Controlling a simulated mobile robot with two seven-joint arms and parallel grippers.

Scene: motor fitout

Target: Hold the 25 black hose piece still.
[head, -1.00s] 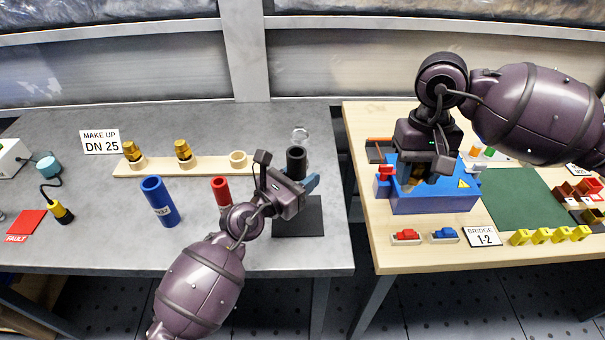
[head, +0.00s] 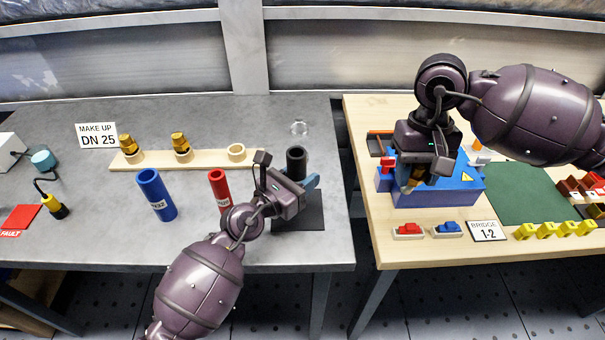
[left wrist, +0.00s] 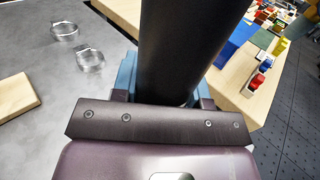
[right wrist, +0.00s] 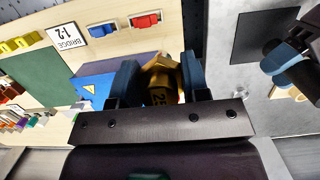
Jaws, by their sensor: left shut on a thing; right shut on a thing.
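The black hose piece (head: 296,158) stands upright over the dark mat (head: 290,222) at the right end of the grey table. My left gripper (head: 308,185) is shut on it from the side; in the left wrist view the hose (left wrist: 185,50) rises between the blue fingers. Its lower end is hidden. My right gripper (head: 412,180) is shut on a brass fitting marked 25 (right wrist: 160,80), held over the blue box (head: 440,195) on the wooden table, apart from the hose.
A wooden rack (head: 208,157) holds two brass fittings. A blue hose (head: 155,195) and a red hose (head: 219,190) stand left of my left gripper. Metal ring clamps (left wrist: 90,58) lie behind the hose. A gap separates the two tables.

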